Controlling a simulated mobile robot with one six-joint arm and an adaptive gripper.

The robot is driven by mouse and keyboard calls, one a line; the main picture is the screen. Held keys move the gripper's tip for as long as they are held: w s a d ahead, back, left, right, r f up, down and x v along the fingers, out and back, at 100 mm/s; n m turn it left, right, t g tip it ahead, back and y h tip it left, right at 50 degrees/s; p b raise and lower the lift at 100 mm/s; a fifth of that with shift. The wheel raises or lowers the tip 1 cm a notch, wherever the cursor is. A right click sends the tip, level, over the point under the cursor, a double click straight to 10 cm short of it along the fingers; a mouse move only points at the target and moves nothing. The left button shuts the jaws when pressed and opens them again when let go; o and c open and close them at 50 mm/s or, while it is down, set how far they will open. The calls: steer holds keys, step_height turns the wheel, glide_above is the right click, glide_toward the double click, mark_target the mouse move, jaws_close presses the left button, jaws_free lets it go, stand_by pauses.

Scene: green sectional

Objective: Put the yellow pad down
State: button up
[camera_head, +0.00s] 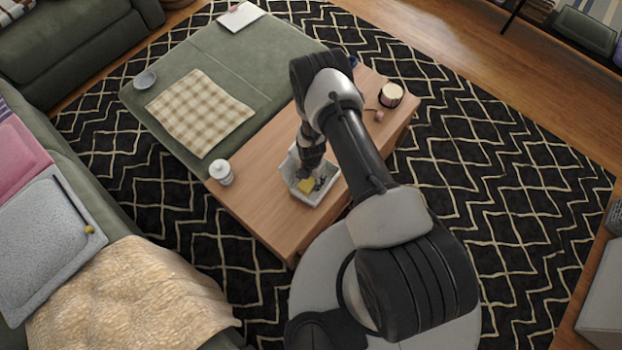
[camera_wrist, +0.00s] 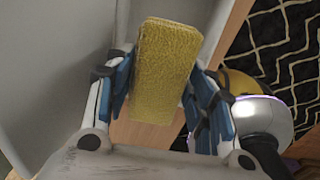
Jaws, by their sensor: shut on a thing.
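My gripper (camera_head: 313,179) points down over a white tray (camera_head: 332,187) on the wooden part of the low table. It is shut on the yellow pad (camera_head: 306,185), whose corner shows within the tray's outline. In the wrist view the pad (camera_wrist: 165,68) is a textured yellow block, gripped between the two blue-padded fingers. I cannot tell whether the pad touches the tray floor. My arm and gripper hide part of the tray's inside.
A white jar (camera_head: 221,172) stands left of the tray. A cup (camera_head: 391,95) stands at the table's right end, with a small pink object (camera_head: 378,116) beside it. A checked cloth (camera_head: 200,112) and a bowl (camera_head: 145,80) lie on the green part. Bare wood (camera_head: 250,202) shows between jar and tray.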

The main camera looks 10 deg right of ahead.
steer(key=shift+r, duration=0.1)
steer(key=shift+f+b, duration=0.45)
steer(key=shift+b, duration=0.05)
steer(key=shift+f, duration=0.2)
steer(key=o, duration=0.9)
steer(key=shift+o, duration=0.2)
steer(key=shift+r, duration=0.1)
